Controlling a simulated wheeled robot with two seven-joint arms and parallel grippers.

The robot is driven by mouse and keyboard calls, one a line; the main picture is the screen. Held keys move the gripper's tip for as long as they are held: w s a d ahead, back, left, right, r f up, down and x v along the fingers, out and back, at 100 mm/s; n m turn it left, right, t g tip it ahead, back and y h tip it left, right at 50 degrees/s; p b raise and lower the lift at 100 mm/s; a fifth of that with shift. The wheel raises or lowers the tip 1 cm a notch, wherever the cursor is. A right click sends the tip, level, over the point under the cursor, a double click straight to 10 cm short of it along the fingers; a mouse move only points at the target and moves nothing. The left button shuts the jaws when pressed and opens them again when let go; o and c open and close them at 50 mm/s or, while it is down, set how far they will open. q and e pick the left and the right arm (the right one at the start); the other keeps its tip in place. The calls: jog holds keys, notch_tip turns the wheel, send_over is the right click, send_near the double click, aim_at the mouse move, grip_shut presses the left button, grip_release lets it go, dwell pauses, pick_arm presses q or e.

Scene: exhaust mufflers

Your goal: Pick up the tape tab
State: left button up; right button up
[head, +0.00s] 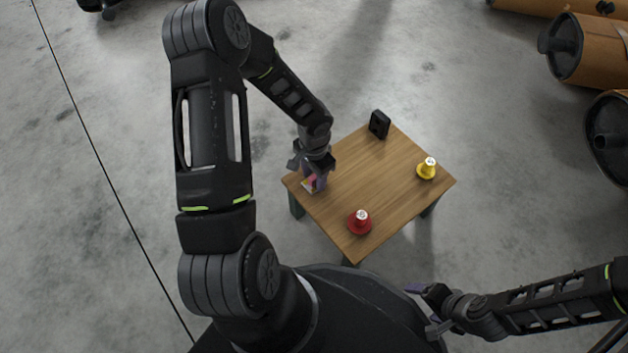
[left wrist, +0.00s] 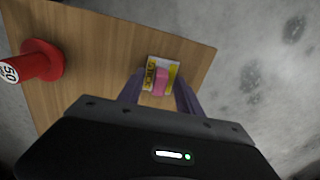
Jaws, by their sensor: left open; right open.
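The tape tab (left wrist: 158,75) looks like a small white-and-yellow printed piece with a pink part at its middle. It lies near the table's left corner. In the head view the tape tab (head: 307,187) is partly hidden by my left gripper (head: 314,181), which is just above it and points down. In the left wrist view my left gripper (left wrist: 160,92) is open, with its purple fingers on either side of the pink part; I cannot tell whether they touch it. My right gripper (head: 428,310) is open and empty, low on the right, away from the table.
The wooden table (head: 385,185) holds a red cone-shaped piece (head: 360,222), a yellow one (head: 427,170) and a black box (head: 380,124). The red piece (left wrist: 38,62) also shows in the left wrist view. The table's middle is clear. Large brown mufflers (head: 588,52) lie at the far right.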

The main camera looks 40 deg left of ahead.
pick_arm(q)
jog(key=shift+c, duration=0.5)
grip_shut()
